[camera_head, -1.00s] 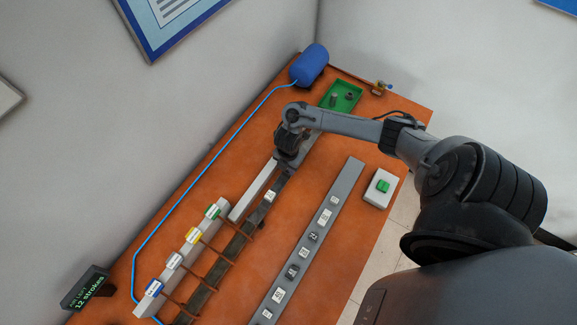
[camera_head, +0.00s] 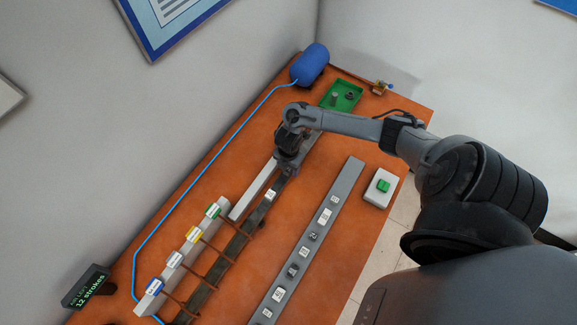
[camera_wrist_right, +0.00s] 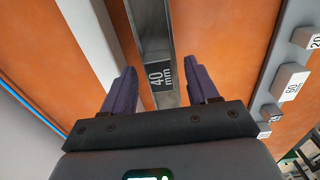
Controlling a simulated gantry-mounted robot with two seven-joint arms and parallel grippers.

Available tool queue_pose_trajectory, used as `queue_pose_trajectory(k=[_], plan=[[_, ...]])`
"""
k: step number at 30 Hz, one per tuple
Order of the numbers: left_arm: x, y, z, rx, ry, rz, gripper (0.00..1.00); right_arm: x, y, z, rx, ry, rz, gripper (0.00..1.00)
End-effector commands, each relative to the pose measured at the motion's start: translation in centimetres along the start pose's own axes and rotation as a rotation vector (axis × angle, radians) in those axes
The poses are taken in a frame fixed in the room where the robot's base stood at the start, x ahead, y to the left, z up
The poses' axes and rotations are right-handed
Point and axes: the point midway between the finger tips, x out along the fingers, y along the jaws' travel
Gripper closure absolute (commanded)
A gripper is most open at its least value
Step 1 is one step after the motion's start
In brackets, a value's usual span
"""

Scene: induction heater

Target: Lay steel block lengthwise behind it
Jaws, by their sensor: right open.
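My right gripper (camera_head: 286,170) is low over the dark narrow track (camera_head: 238,240) on the orange table. In the right wrist view my right gripper (camera_wrist_right: 160,88) is open, with one finger on each side of the track. A dark block marked 40 mm (camera_wrist_right: 160,76) lies in line with the track between the fingers, with gaps on both sides. In the head view the gripper hides that block. A lighter labelled block (camera_head: 270,195) sits on the track just nearer than the gripper. My left gripper is not in view.
A long grey bar (camera_head: 345,182) holding several labelled blocks lies right of the track. Table between bar and track is clear.

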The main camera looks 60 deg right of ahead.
Motion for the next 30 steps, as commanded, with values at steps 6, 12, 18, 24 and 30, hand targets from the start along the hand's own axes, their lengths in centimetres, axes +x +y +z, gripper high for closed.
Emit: queue_pose_trajectory(k=[6, 12, 18, 24, 30], plan=[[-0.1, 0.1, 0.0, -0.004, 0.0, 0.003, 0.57, -0.3, 0.0, 0.0, -0.001, 0.0, 0.0, 0.41], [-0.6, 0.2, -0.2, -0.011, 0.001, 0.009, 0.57, -2.5, 0.1, 0.1, -0.002, -0.001, 0.002, 0.41], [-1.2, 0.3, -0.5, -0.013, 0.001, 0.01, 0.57, -6.0, 0.1, 0.1, -0.003, -0.002, 0.003, 0.41], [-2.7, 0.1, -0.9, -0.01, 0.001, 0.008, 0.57, -9.2, 0.1, 0.1, -0.002, -0.003, 0.002, 0.41], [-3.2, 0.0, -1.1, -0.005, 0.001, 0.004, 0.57, -10.6, 0.0, 0.0, -0.001, -0.001, 0.0, 0.41]])
